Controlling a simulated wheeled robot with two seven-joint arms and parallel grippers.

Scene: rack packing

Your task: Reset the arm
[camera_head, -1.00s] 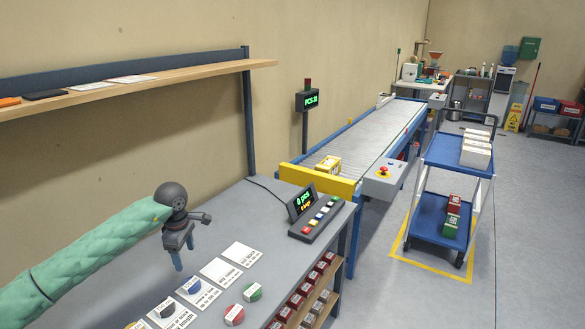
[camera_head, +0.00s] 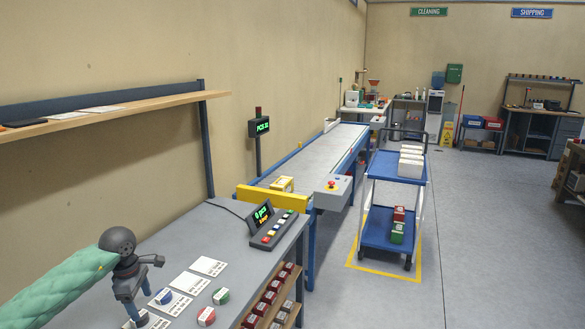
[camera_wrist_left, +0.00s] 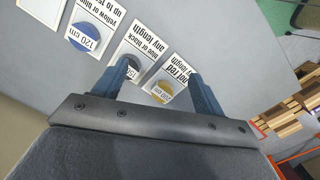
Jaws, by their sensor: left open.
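My left gripper (camera_head: 140,305) is over the left part of the grey workbench, its fingers pointing down. It is open and empty. In the left wrist view its two blue-grey fingers (camera_wrist_left: 158,72) stand apart over printed cards. A blue round piece (camera_head: 163,296) lies on one card and shows in the wrist view (camera_wrist_left: 82,38). A dark round piece (camera_wrist_left: 131,70) is partly hidden by the left finger. A yellow round piece (camera_wrist_left: 162,93) shows between the fingers. My right gripper is in neither view.
A green round piece (camera_head: 221,296) and a red one (camera_head: 206,317) lie near the bench's front edge. A button console (camera_head: 275,230) stands at the bench's far end. A wooden shelf (camera_head: 120,114) runs above. A conveyor (camera_head: 320,155) and a blue cart (camera_head: 385,235) stand beyond. Open floor lies right.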

